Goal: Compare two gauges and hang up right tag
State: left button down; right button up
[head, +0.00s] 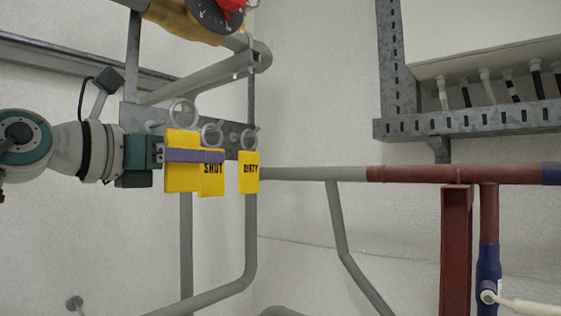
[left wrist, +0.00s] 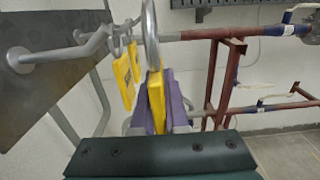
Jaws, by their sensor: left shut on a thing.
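Three yellow tags with pale rings show at the grey metal rail (head: 130,115). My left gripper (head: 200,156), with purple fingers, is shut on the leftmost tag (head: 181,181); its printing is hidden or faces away. Beside it are a tag reading SHUT (head: 212,186), partly behind the purple finger, and a tag reading DIRTY (head: 249,182). In the left wrist view the held tag (left wrist: 156,98) is upright between the fingers, its ring (left wrist: 150,35) above. I cannot tell whether that ring is on a peg. A dark dial (head: 212,14) is cut off at the top. My right gripper is not in view.
Grey pipes (head: 251,240) run below the rail. A red-brown pipe (head: 415,173) and post (head: 455,250) stand to the right. A perforated metal bracket (head: 470,117) with cables is at upper right. The wall between rail and bracket is bare.

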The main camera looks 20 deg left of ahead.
pick_arm(q)
jog(key=shift+w+a+b, duration=0.35)
jog(key=shift+a+b, duration=0.2)
jog(key=shift+a, duration=0.35)
jog(key=shift+w+a+b, duration=0.4)
jog(key=shift+a+b, duration=0.1)
jog(key=shift+a, duration=0.35)
jog(key=shift+w+a+b, duration=0.35)
jog(key=shift+a+b, duration=0.2)
jog(key=shift+a, duration=0.35)
jog(key=shift+r, duration=0.1)
jog(key=s+d+p, duration=0.3)
jog(key=d+p, duration=0.4)
jog(key=shift+d+r+p, duration=0.15)
jog(key=shift+d+p, duration=0.15)
jog(key=shift+p, duration=0.05)
jog(key=shift+s, duration=0.1)
dwell(1.0)
